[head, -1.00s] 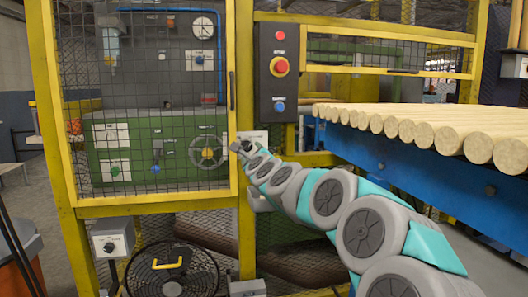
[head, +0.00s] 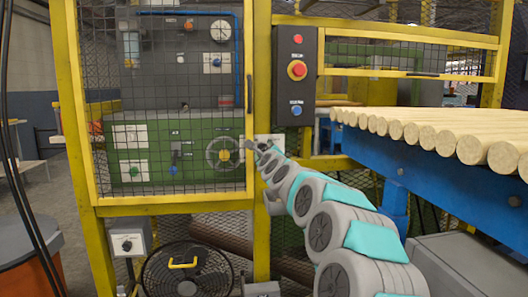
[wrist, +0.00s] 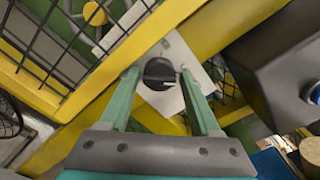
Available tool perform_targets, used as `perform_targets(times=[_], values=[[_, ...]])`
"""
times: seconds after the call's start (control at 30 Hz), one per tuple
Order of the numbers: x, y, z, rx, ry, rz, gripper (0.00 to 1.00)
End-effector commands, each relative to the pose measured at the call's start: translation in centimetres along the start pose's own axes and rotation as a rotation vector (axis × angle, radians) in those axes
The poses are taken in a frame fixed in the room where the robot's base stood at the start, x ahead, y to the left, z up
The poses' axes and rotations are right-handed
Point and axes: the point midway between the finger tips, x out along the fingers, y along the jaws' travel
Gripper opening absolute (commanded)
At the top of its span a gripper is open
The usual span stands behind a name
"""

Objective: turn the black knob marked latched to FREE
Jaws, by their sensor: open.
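A black round knob (wrist: 159,74) with a white pointer line sits on a pale square plate (wrist: 184,47) on the yellow frame. In the wrist view its pointer lies across the knob, aimed right and slightly down; no lettering is readable. My gripper (wrist: 160,76) is open, with one teal finger on each side of the knob. I cannot tell whether the fingers touch it. In the head view my gripper (head: 256,147) is at the yellow post, in front of the plate (head: 274,139), and the knob is hidden.
A yellow mesh guard (head: 180,207) stands left of my gripper, with a handwheel (head: 224,153) behind it. A dark button box (head: 296,75) is above. A blue table (head: 420,163) with wooden rods is at right. A grey box (head: 127,242) with another knob is lower left.

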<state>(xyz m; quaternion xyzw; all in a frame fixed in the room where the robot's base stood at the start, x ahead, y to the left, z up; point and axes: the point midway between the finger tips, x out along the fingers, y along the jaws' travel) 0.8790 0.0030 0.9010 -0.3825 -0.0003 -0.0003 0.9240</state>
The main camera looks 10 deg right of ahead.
Motion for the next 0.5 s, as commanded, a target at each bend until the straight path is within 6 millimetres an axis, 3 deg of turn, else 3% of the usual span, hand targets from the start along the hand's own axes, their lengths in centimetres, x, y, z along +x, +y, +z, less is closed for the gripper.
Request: perform_targets(times=[0.23, 0.5], values=[[0.03, 0.05, -0.02, 0.000, 0.000, 0.000, 0.64], [0.03, 0.07, -0.04, -0.001, 0.001, 0.001, 0.33]])
